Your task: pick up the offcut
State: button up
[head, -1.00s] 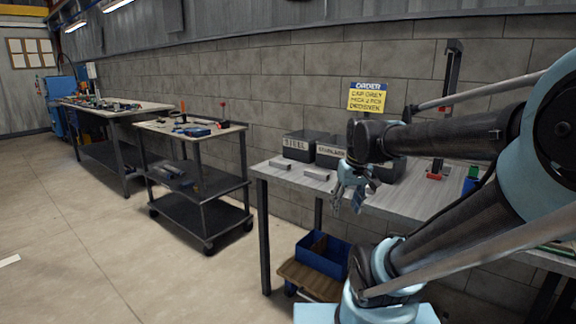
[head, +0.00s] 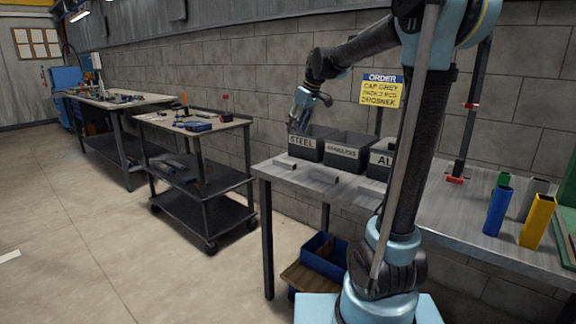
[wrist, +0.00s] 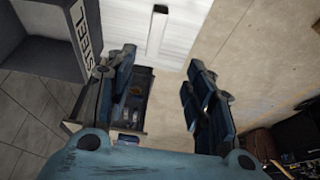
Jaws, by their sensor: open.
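Small grey metal offcuts lie on the workbench top in front of the bins in the head view. One offcut (head: 285,163) lies at the bench's left end and another (head: 322,175) to its right. In the wrist view one narrow grey offcut (wrist: 157,30) lies on the pale bench top, above and between the two fingers in the picture; I cannot tell which one it is. My gripper (head: 298,124) is open and empty, in the air above the bench's left end beside the STEEL bin. In the wrist view its fingers (wrist: 160,95) stand wide apart.
Dark bins labelled STEEL (head: 305,144), STAINLESS (head: 342,153) and AL (head: 380,160) stand behind the offcuts. Coloured tubes (head: 497,210) stand on the right of the bench (head: 460,220). A blue crate (head: 325,256) sits below. A cart (head: 200,180) stands to the left.

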send_over(285, 161)
jog(key=s+d, duration=0.1)
jog(key=d, duration=0.1)
notch_tip(285, 161, down, 10)
jog(key=shift+s+a+f, duration=0.1)
jog(key=shift+f, duration=0.15)
jog(key=shift+x, duration=2.95)
jog(key=shift+s, duration=0.1)
jog(key=shift+c, duration=0.5)
grip_shut()
